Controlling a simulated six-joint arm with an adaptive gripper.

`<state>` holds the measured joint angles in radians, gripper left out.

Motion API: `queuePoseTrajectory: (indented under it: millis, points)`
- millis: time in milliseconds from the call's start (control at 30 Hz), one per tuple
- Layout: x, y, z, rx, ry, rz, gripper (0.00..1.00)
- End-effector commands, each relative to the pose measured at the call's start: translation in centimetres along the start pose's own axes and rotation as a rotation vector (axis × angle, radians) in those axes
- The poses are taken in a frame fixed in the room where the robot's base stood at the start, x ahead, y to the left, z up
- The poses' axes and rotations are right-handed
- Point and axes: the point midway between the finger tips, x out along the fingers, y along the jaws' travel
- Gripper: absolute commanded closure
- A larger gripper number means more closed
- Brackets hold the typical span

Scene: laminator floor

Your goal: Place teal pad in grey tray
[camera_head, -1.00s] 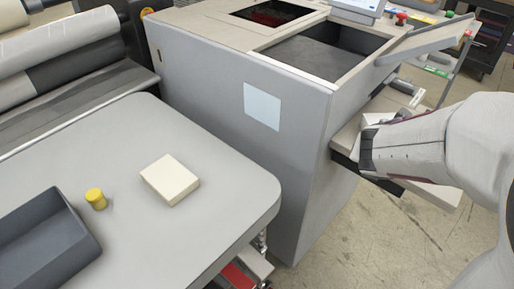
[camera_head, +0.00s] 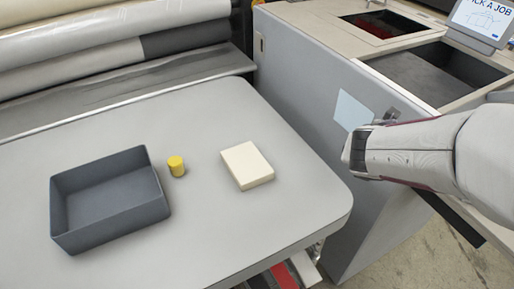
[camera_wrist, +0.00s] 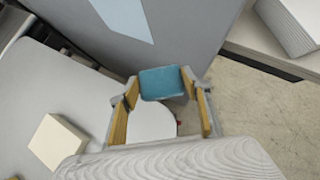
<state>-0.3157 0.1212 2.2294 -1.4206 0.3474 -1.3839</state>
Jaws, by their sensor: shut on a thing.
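The teal pad (camera_wrist: 162,83) is held between the two fingers of my gripper (camera_wrist: 163,98) in the wrist view. The fingers have tan inner faces and are shut on it. In the head view my arm reaches in from the right, and the pad and fingertips are hidden there. The grey tray (camera_head: 160,190) sits on the left of the table, open at the top and empty. My gripper is well to the right of the tray, by the side of the grey machine.
On the grey table (camera_head: 230,240) stand a yellow cylinder (camera_head: 176,166), right beside the tray, and a cream block (camera_head: 246,165), also in the wrist view (camera_wrist: 58,142). The grey machine (camera_head: 310,90) borders the table's right. Rolls (camera_head: 100,40) lie behind the table.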

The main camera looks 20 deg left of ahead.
Motion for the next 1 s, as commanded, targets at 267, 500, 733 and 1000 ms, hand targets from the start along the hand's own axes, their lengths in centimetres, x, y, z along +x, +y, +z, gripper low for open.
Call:
queuePoseTrajectory:
  millis: [267, 500, 733, 1000]
  points:
    - [-0.7, 7.9, -0.1, -0.096, -0.003, 0.09, 0.69]
    - [-2.0, 14.8, -0.8, -0.174, -0.006, 0.169, 0.69]
    - [-3.8, 21.3, -2.0, -0.251, -0.007, 0.245, 0.69]
    - [-6.8, 28.9, -4.3, -0.34, -0.007, 0.338, 0.69]
